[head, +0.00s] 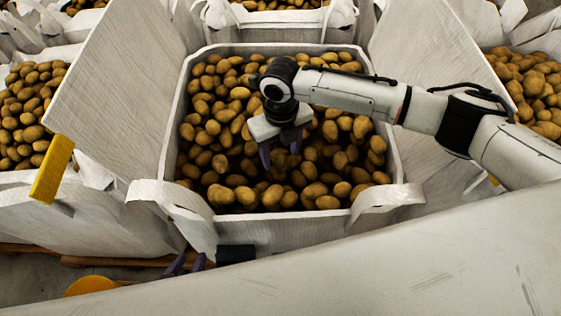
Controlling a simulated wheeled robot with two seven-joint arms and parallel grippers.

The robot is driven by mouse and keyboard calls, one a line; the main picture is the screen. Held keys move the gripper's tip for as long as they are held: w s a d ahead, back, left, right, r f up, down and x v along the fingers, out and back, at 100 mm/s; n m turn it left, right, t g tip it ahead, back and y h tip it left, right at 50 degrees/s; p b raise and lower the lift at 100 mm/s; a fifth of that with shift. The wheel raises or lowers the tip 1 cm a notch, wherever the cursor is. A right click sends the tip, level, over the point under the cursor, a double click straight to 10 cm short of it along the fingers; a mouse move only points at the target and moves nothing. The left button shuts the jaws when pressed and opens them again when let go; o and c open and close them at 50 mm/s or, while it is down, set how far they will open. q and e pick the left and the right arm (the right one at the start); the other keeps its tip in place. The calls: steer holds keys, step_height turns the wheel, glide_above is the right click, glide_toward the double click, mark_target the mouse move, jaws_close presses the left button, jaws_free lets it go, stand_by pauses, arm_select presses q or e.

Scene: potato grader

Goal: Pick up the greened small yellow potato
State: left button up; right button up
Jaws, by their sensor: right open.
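Many small yellow-brown potatoes (235,195) fill the middle white bag (175,110). I cannot pick out a greened one among them in this view. My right gripper (280,158) points down over the middle of this bag, with its purple fingers apart and nothing visible between them. It is close above the potatoes; whether it touches any is not clear. My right wrist and forearm hide some potatoes behind them. My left gripper (187,263) is low, outside the bag's front side, with purple fingers partly showing. Its opening is not clear.
More bags of potatoes stand at the left (28,112) and right (530,85), with others behind. Raised white flaps (115,75) flank the middle bag, and loop handles (172,196) lie at its front corners. A yellow bar (53,168) stands at the left.

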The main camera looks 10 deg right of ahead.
step_height(320, 180, down, 3)
steer(key=shift+r+b, duration=0.15)
steer(key=shift+b, duration=0.6)
arm_select(q)
step_height(320, 180, down, 2)
steer(key=shift+f, duration=0.25)
arm_select(e)
steer(key=shift+r, duration=0.1)
steer(key=c, duration=1.1)
